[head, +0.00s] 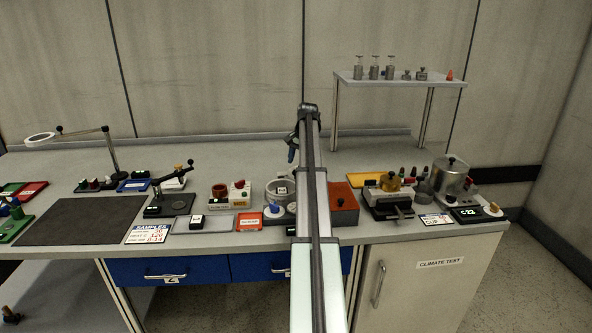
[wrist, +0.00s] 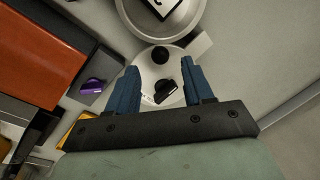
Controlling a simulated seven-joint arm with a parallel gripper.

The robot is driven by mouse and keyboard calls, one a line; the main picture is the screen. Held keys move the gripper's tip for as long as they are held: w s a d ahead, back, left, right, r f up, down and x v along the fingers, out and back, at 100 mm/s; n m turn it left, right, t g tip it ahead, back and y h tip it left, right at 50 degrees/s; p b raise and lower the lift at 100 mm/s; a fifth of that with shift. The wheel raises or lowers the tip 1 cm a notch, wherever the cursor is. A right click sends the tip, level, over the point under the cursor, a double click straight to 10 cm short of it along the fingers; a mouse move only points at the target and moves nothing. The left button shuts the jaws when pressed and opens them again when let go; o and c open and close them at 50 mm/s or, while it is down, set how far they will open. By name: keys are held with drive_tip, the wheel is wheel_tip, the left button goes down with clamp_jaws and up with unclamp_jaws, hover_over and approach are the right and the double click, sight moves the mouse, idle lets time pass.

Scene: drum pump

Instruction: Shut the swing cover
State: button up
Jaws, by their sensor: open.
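My gripper (wrist: 158,82) is open, with its two blue fingers pointing down at the pump unit. In the head view my gripper (head: 291,154) is above and behind that unit. In the wrist view a pale rounded plate (wrist: 147,70), which looks like the swing cover, carries a black round knob (wrist: 160,55) and a small black part (wrist: 166,91) that shows between the fingers. A round pale drum (wrist: 178,33) with a dark-edged label adjoins the plate. In the head view the labelled unit (head: 280,188) is partly hidden by my arm. I cannot tell how far the cover stands open.
An orange-topped box (head: 342,197) stands right of the unit; a purple knob (wrist: 92,87) shows beside it in the wrist view. A metal pot (head: 453,180) is farther right. The bench behind is mostly clear.

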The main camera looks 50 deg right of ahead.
drive_tip(key=shift+w+a+f, duration=0.1)
drive_tip(key=shift+w+f, duration=0.15)
drive_tip(key=shift+f, duration=0.8)
drive_tip(key=shift+w+f, duration=0.2)
drive_tip(key=shift+f, duration=0.85)
clamp_jaws()
